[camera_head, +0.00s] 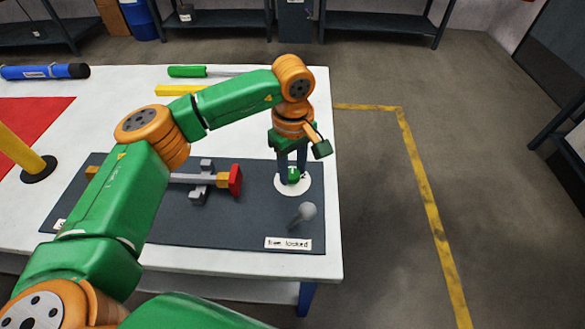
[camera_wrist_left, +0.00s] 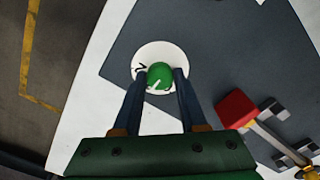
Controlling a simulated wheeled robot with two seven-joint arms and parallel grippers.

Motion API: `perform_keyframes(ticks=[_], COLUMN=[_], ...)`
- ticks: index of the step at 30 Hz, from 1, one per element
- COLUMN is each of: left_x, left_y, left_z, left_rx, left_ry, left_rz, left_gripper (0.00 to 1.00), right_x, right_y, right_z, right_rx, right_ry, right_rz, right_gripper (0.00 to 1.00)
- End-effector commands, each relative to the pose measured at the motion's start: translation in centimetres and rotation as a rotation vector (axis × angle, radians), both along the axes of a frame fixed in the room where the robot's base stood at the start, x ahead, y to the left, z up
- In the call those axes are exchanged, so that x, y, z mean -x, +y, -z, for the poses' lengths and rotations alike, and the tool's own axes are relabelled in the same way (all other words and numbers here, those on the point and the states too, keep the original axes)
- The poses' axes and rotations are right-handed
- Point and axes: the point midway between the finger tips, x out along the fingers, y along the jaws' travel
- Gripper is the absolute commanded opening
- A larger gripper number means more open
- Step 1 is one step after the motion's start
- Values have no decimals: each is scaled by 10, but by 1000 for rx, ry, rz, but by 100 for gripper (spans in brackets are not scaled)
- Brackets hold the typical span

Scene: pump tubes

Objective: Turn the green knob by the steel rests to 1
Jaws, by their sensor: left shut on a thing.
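The green knob (camera_head: 293,174) stands on a white round dial (camera_head: 281,186) near the right end of the dark mat, by the steel rests (camera_head: 203,181). My left gripper (camera_head: 292,170) points down at the knob, its two dark fingers shut on either side of it. In the left wrist view the round green knob (camera_wrist_left: 160,74) sits between the fingertips, with a white line on its top. A dark figure shows on the white dial (camera_wrist_left: 150,50) left of the knob; I cannot read it surely. The gripper hides part of the dial. My right gripper is out of view.
A steel bar with a red end (camera_head: 236,180) lies on the rests. A grey ball-topped lever (camera_head: 307,211) stands in front of the dial, above a white label (camera_head: 288,243). A yellow post (camera_head: 20,152) stands at left. The table's right edge is close by.

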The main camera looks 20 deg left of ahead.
Motion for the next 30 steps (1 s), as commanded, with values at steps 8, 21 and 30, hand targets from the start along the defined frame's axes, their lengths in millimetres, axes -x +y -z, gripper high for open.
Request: perform_keyframes(ticks=[8, 21, 30], left_x=[1, 0, -1], left_y=[0, 0, 0], left_z=[0, 0, -37], left_rx=[1, 0, 1], left_ry=[3, 1, -3], left_rz=[6, 5, 4], left_gripper=[0, 72, 72], right_x=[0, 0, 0], right_y=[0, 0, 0], right_z=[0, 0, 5], right_rx=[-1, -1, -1], right_ry=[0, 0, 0], right_rz=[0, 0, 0], right_gripper=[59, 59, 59])
